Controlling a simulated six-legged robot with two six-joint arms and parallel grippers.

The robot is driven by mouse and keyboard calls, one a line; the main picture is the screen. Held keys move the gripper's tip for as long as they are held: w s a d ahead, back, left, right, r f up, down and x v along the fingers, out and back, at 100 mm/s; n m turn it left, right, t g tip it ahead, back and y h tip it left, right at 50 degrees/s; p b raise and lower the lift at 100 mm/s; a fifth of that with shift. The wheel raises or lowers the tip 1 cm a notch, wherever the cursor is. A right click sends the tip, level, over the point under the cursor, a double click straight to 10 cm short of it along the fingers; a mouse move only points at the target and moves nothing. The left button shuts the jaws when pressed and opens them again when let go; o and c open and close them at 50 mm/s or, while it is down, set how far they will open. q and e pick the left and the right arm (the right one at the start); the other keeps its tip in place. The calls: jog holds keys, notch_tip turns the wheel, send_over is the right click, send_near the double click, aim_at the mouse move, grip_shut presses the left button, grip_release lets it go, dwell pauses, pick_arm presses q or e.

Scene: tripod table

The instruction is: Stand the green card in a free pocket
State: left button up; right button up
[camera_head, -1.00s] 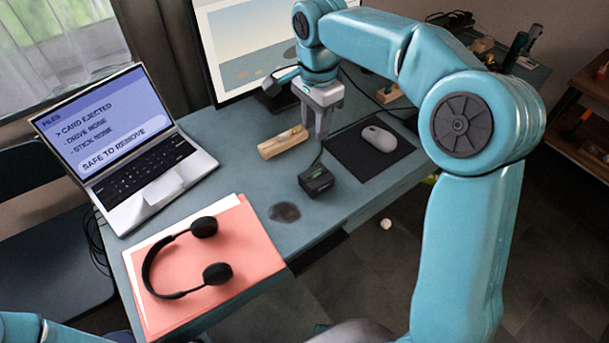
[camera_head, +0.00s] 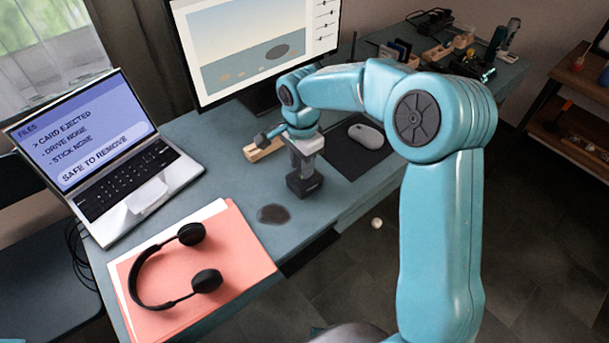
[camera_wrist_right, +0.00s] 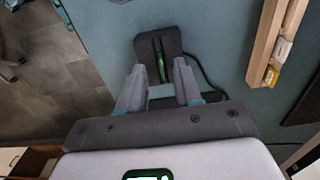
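My right gripper (camera_head: 303,168) points down just above a small black card reader (camera_head: 304,185) on the desk. In the right wrist view the two grey fingers (camera_wrist_right: 158,72) are apart, with the reader (camera_wrist_right: 147,45) just past their tips. A green strip, apparently the edge of the green card (camera_wrist_right: 162,66), shows in the reader's slot between the fingertips; neither finger visibly touches it. The card is hidden in the head view. A wooden slotted block (camera_head: 262,150) lies left of the gripper, partly hidden; the wrist view shows yellow and white pieces in it (camera_wrist_right: 263,45). My left gripper is out of view.
A laptop (camera_head: 127,178), a salmon folder (camera_head: 236,240) with headphones (camera_head: 141,281), a monitor (camera_head: 255,50) and a mouse (camera_head: 366,136) on a dark mat (camera_head: 345,160) surround the reader. Dark and blue cards (camera_head: 397,49) stand at the back right. A cable runs from the reader.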

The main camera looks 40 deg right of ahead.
notch_tip(320, 180, down, 2)
jog(key=shift+f, duration=0.15)
jog(key=shift+c, duration=0.3)
grip_shut()
